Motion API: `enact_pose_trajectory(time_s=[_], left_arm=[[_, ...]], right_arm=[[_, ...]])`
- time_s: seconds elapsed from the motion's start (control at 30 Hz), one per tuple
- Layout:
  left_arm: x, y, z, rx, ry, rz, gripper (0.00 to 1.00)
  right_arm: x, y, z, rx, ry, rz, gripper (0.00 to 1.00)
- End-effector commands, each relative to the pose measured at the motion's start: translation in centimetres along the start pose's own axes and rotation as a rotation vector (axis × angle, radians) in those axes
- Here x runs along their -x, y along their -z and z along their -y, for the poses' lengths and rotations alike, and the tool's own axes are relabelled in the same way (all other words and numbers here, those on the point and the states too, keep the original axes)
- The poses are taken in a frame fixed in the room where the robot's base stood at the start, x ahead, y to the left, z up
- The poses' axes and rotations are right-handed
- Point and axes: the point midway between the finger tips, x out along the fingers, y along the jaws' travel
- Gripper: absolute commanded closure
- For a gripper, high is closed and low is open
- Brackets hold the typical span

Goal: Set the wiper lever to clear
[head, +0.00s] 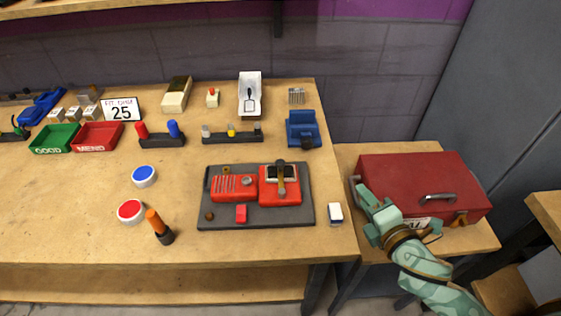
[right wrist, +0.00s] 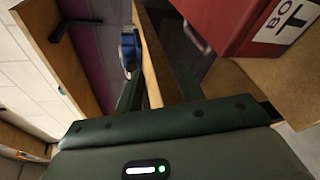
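A red toy car panel (head: 235,188) lies on a dark grey board (head: 260,222) at the middle of the bench. On its right part is a pale window with an upright brown lever (head: 282,182) across it, which looks like the wiper lever; its dark knob is at the far end. Any markings beside it are too small to read. My right gripper (head: 370,215) is beyond the bench's right edge, in front of the red toolbox and well apart from the lever. My left gripper is out of view.
A red toolbox (head: 420,180) stands on a lower table at right. A blue vise-like device (head: 303,130) stands behind the board.

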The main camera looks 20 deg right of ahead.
Motion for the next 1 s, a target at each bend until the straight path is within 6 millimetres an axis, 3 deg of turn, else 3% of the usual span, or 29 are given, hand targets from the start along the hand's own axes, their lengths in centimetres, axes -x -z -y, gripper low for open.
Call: enact_pose_trajectory(time_s=[0.2,0.4,0.67,1.0], left_arm=[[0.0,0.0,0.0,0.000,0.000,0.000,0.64],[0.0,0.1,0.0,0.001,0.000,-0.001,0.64],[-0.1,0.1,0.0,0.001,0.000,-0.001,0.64],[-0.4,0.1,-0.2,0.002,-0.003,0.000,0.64]], right_arm=[[-2.0,0.4,-5.4,0.640,-0.461,-0.204,0.62],[-0.6,1.1,-7.0,1.110,-0.844,-0.344,0.62],[0.0,1.6,-7.4,1.259,-0.995,-0.391,0.62],[-4.1,7.0,-10.6,1.257,-0.996,-0.387,0.62]])
